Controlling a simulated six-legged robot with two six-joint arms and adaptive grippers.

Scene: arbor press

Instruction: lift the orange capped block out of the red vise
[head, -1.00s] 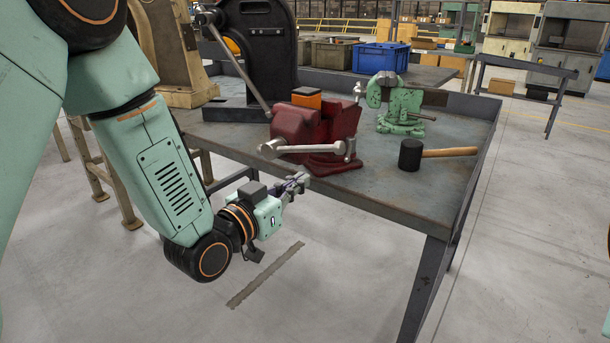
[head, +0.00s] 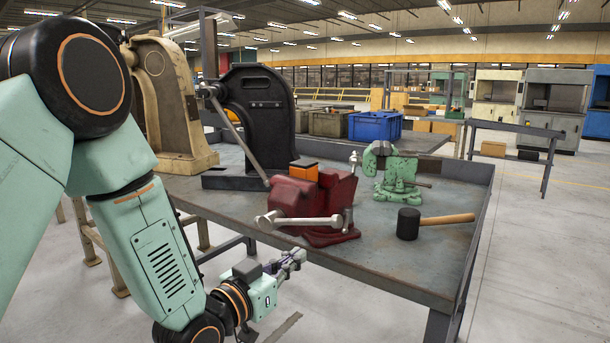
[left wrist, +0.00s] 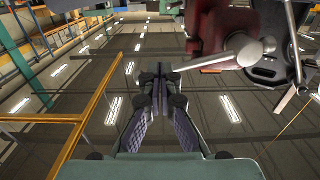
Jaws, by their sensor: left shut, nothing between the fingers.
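The red vise (head: 316,203) stands on the near part of the metal workbench in the head view. My left gripper (head: 296,256) is shut and empty, in front of the bench edge and below the vise handle. In the left wrist view my left gripper's fingers (left wrist: 160,75) are together, with the red vise (left wrist: 213,25) at the upper right. The block cannot be made out there. My right gripper is out of view.
A black mallet (head: 408,223) lies right of the vise, and a green vise (head: 396,178) stands behind it. A black arbor press (head: 262,115) with a long lever stands behind left. The vise's silver handle (head: 290,218) sticks out towards me.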

